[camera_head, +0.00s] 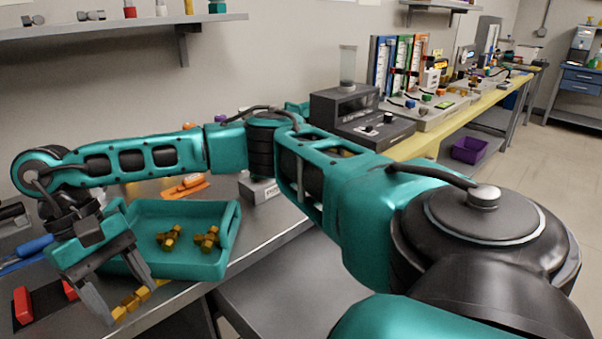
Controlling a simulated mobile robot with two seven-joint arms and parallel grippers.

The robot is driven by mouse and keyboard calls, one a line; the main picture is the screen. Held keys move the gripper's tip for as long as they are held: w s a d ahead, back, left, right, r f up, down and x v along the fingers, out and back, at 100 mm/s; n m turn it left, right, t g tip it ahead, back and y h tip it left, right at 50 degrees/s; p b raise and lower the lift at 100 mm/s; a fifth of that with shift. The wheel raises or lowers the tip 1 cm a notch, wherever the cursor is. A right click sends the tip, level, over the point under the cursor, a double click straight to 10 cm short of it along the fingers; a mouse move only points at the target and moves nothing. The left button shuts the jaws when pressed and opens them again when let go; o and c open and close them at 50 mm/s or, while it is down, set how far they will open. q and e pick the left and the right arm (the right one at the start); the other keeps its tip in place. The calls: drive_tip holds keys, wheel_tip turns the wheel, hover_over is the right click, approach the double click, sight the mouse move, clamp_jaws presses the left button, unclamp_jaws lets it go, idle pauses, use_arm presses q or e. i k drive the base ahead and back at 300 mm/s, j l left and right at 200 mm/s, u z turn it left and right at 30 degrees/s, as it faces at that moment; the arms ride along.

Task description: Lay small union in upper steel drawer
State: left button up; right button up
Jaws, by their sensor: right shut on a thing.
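My right gripper (128,303) hangs at the lower left, at the front edge of the workbench. It is shut on a small brass union (131,302), which shows between its fingertips. A teal tray (190,268) lies on the bench just behind and right of it. Two similar brass fittings (168,238) (207,240) lie in the tray. I cannot make out the upper steel drawer for certain. My left gripper is not in view.
Red blocks (23,305) and blue-handled tools (32,247) lie left of the gripper. An orange tool (186,186) lies behind the tray. A lower grey surface (285,290) is right of the bench. My right arm crosses above the bench.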

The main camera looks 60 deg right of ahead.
sight(283, 292)
drive_tip(key=k+l+z, duration=0.1)
drive_tip(key=k+z, duration=0.4)
drive_tip(key=i+j+z, duration=0.1)
drive_tip(key=z, duration=0.3)
drive_tip(key=j+z, duration=0.2)
drive_tip(key=z, duration=0.25)
drive_tip(key=i+j, duration=0.15)
drive_tip(key=j, duration=0.2)
drive_tip(key=i+j, duration=0.1)
drive_tip(key=j, duration=0.25)
drive_tip(key=i, duration=0.4)
